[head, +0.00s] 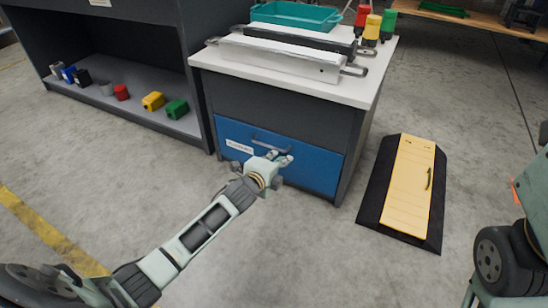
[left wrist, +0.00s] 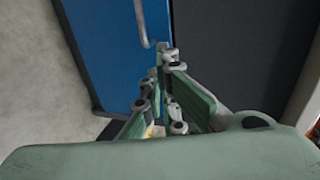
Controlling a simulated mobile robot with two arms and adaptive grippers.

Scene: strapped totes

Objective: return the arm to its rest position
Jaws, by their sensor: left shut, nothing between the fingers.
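My left gripper (head: 283,159) is in front of the blue drawer (head: 313,169) of the grey cabinet, just below the drawer's handle (head: 271,143). The left wrist view shows the left gripper (left wrist: 163,90) with its fingers close together and nothing between them. The blue drawer (left wrist: 117,50) and its grey handle (left wrist: 142,25) are beyond the fingertips there. I cannot tell whether the fingers touch the drawer. My left arm reaches in from the lower left. Part of my right arm shows at the right edge, but its gripper is not visible.
The cabinet's white top (head: 366,88) holds long strapped bars, a teal tray (head: 295,16) and coloured bottles. A shelf (head: 140,108) at left holds several small coloured containers. A black and yellow ramp (head: 408,185) lies on the floor at right. The floor between is clear.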

